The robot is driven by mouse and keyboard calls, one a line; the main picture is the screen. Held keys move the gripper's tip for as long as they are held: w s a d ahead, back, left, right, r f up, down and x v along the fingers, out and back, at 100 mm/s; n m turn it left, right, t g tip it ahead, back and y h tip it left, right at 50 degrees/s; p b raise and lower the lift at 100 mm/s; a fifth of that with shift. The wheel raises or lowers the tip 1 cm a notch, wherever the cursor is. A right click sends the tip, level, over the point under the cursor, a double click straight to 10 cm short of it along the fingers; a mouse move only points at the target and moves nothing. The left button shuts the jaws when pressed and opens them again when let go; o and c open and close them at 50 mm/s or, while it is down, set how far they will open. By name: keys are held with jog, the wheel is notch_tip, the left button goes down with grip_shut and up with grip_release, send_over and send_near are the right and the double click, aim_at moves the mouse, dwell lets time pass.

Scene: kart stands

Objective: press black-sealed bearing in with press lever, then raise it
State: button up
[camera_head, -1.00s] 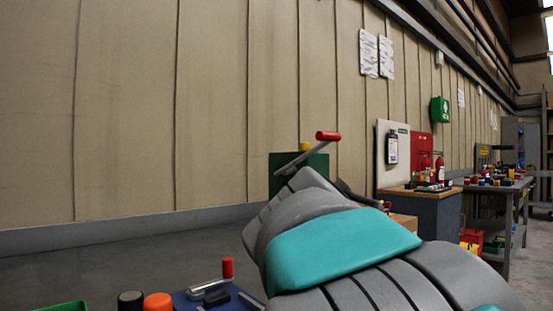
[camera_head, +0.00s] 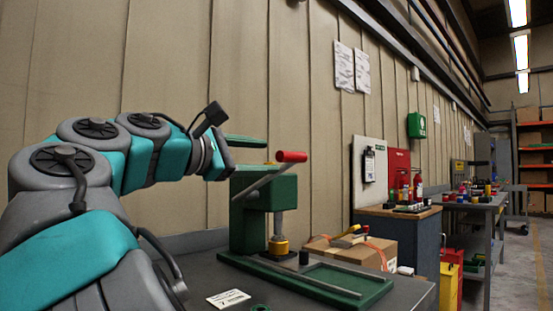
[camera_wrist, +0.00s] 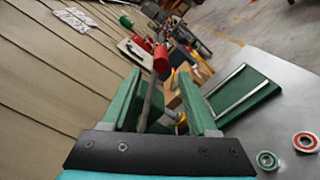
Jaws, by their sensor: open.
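The green press (camera_head: 250,222) stands upright on the dark bench. Its grey lever (camera_head: 262,183) slants up to a red handle (camera_head: 291,156); a brass-coloured ram end (camera_head: 278,246) sits low under the head. My gripper (camera_head: 262,142) is just above and left of the handle in the head view. In the wrist view my gripper (camera_wrist: 158,76) is open, its two green fingers apart. The lever (camera_wrist: 148,106) and red handle (camera_wrist: 161,58) show between them; contact cannot be told. I cannot make out the black-sealed bearing.
A green-rimmed ring (camera_wrist: 267,160) and a red-rimmed ring (camera_wrist: 305,142) lie on the bench. A white card (camera_head: 228,298) lies in front of the press. A cardboard box (camera_head: 345,252) stands behind its base. The wall is close behind.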

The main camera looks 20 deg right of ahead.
aim_at(289, 157)
jog(key=x, duration=0.7)
jog(key=shift+d, duration=0.4)
grip_shut()
dwell(1.1)
